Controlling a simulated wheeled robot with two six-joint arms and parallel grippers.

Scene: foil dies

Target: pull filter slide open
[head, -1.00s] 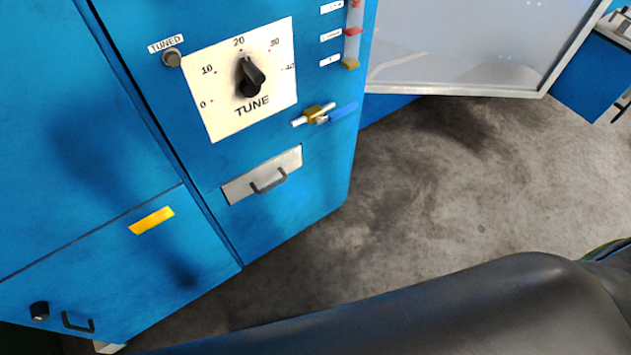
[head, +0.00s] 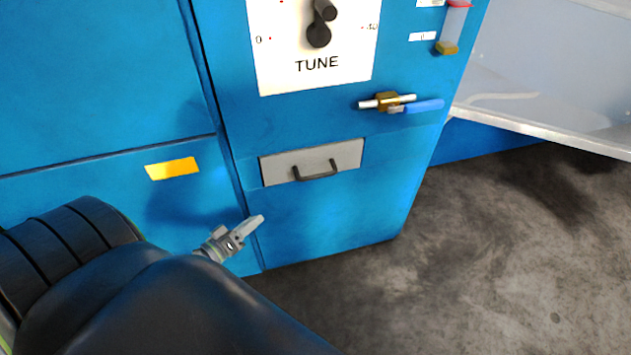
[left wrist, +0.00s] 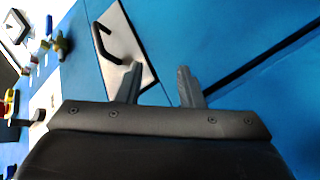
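The filter slide (head: 335,157) is a flat grey plate with a dark bar handle (head: 316,173), set in the blue cabinet front below the tune dial. It looks flush with the panel. My left gripper (head: 258,226) is in front of the cabinet, below and left of the slide, apart from the handle. In the left wrist view the slide plate (left wrist: 141,50) and its handle (left wrist: 106,42) lie beyond the left finger. The two fingers (left wrist: 160,85) stand apart with nothing between them. My right gripper is not in view.
A tune dial plate (head: 283,72) is above the slide. A valve with a blue lever (head: 424,106) sticks out at upper right. A yellow label (head: 172,169) is on the left panel. A pale open panel (head: 560,130) stands at right over clear grey floor.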

